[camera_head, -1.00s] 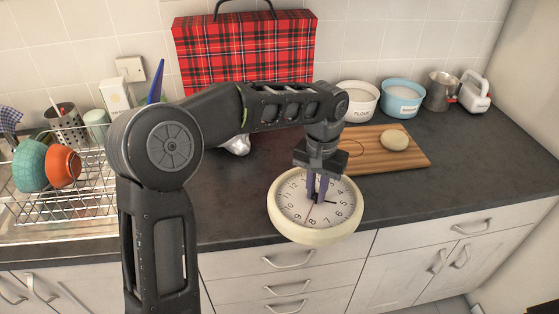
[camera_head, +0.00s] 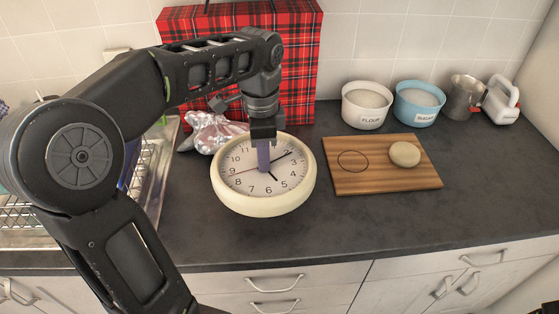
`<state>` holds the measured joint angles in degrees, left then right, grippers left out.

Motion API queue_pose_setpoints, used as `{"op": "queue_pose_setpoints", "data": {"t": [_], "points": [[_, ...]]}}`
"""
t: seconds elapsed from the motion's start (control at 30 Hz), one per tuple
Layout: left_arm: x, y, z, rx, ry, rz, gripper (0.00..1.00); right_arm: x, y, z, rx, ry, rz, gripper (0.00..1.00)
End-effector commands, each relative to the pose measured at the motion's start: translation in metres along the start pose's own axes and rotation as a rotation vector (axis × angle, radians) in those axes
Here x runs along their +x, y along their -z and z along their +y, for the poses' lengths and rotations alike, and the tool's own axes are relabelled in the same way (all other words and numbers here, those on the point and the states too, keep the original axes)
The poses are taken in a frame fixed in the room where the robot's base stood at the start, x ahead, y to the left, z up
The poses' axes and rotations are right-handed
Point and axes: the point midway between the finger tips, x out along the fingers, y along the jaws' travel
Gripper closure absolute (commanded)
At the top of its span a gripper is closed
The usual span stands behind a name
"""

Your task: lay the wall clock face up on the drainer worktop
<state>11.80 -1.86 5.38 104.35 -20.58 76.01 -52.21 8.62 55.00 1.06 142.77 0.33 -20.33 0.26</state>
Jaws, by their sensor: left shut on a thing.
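The round wall clock (camera_head: 240,180), with a cream rim and white dial, is face up over the dark worktop (camera_head: 345,232), left of the cutting board. My left gripper (camera_head: 265,166) points down at it from above, shut on it. Its fingers cover part of the dial between the centre and the far rim; exactly where they grip is hidden. I cannot tell whether the clock's underside touches the worktop. My right gripper is not in view.
A wire dish drainer (camera_head: 150,190) stands at the left, partly behind my arm. A shiny crumpled bag (camera_head: 210,132) lies just behind the clock. A wooden board (camera_head: 375,180) with a round pale object (camera_head: 405,154) is to the right. The front worktop is clear.

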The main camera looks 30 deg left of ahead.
Motion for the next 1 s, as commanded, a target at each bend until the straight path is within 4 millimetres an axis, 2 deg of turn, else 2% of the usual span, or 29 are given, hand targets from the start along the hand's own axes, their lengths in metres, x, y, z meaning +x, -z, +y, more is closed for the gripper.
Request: {"op": "queue_pose_setpoints", "data": {"t": [0.1, 0.47, 0.57, 0.8, 1.0], "points": [[-0.004, -0.006, 0.002, 0.035, 0.001, 0.004, 1.00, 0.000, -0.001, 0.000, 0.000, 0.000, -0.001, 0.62], [-0.001, -0.006, 0.001, 0.040, 0.000, 0.003, 1.00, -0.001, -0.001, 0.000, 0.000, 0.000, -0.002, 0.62], [0.010, -0.006, 0.002, 0.040, -0.002, 0.001, 1.00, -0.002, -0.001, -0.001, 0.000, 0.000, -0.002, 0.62], [0.050, -0.007, 0.002, 0.040, -0.002, 0.001, 1.00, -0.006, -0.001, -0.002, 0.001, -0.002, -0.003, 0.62], [0.060, -0.006, 0.001, 0.039, 0.001, 0.003, 1.00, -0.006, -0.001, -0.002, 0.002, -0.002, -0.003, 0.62]]}}
